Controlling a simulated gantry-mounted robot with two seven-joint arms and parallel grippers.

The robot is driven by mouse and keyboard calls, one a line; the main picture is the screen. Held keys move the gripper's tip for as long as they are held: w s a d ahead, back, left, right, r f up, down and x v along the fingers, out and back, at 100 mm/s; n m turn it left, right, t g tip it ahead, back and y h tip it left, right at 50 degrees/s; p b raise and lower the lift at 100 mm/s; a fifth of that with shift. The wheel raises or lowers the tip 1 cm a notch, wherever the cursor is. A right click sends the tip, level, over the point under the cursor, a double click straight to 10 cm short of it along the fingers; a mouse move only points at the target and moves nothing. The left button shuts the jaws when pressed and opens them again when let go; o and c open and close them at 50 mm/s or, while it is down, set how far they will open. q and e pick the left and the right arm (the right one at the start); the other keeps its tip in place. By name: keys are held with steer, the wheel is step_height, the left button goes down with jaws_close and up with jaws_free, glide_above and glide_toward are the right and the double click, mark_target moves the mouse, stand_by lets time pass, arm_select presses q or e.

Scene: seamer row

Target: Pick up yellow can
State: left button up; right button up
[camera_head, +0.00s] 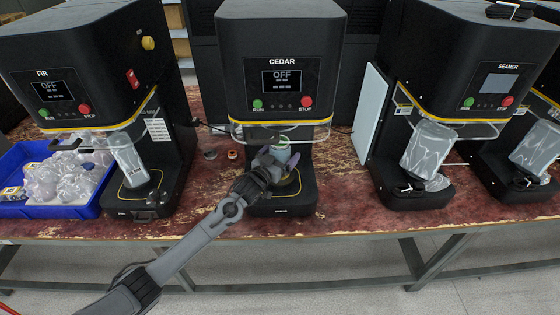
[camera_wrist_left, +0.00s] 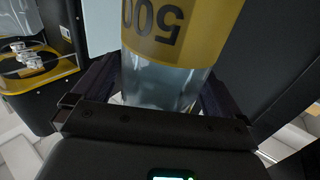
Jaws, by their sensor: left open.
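The yellow can (camera_wrist_left: 178,40) fills the upper middle of the left wrist view. It has a yellow band with an upside-down "500" and a clear or silvery lower part. My left gripper (camera_wrist_left: 160,88) is open, with one dark finger on each side of the can. I cannot tell whether the fingers touch it. In the head view my left gripper (camera_head: 279,158) reaches into the bay of the CEDAR machine (camera_head: 280,50). The can is mostly hidden there behind the gripper. My right gripper is not in view.
The FIR machine (camera_head: 85,60) stands left, with a clear container (camera_head: 130,160). A blue bin (camera_head: 60,210) of clear bags is beside it. The SEAMER machine (camera_head: 480,60) stands right, with a bagged item (camera_head: 428,148) in front. Two small round items lie left of CEDAR's base.

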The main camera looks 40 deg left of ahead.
arm_select(q)
steer(key=shift+w, duration=0.55)
steer(key=shift+c, duration=0.2)
steer(key=c, duration=1.4)
steer(key=shift+c, duration=0.8)
steer(key=shift+s+r, duration=0.1)
steer(key=shift+r, duration=0.05)
